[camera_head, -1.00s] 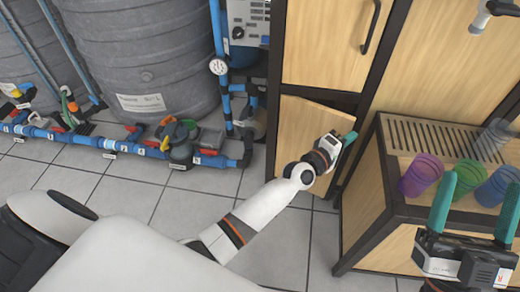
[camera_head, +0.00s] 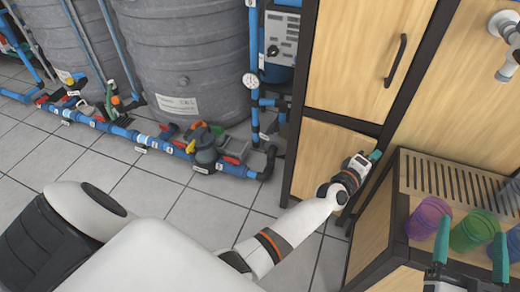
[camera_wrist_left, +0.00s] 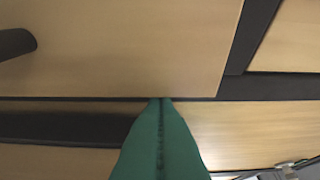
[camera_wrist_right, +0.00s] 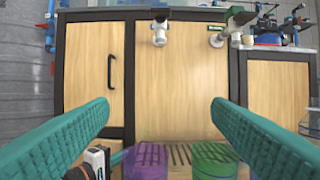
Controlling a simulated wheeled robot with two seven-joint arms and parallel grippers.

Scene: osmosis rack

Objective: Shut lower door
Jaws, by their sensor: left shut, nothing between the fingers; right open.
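The lower door (camera_head: 325,150) is the pale wood panel under the upper door (camera_head: 345,60) of the dark-framed cabinet. It looks flush, or nearly flush, with its frame in the head view. My left gripper (camera_head: 375,156) is at the right side of the lower door, its green fingers shut and empty. Contact cannot be told, and my arm hides part of the panel. In the left wrist view the shut fingers (camera_wrist_left: 161,105) point at the edge of a wood panel. My right gripper (camera_head: 471,247) is open and empty above the bench, also seen in the right wrist view (camera_wrist_right: 158,110).
A slatted wooden bench (camera_head: 409,172) stands right of the cabinet, close to my left gripper. It carries a purple cup (camera_head: 427,217), a green cup (camera_head: 473,230) and a blue one. Grey tanks (camera_head: 180,60) and blue pipes (camera_head: 130,136) are at left. The tiled floor (camera_head: 150,195) between is open.

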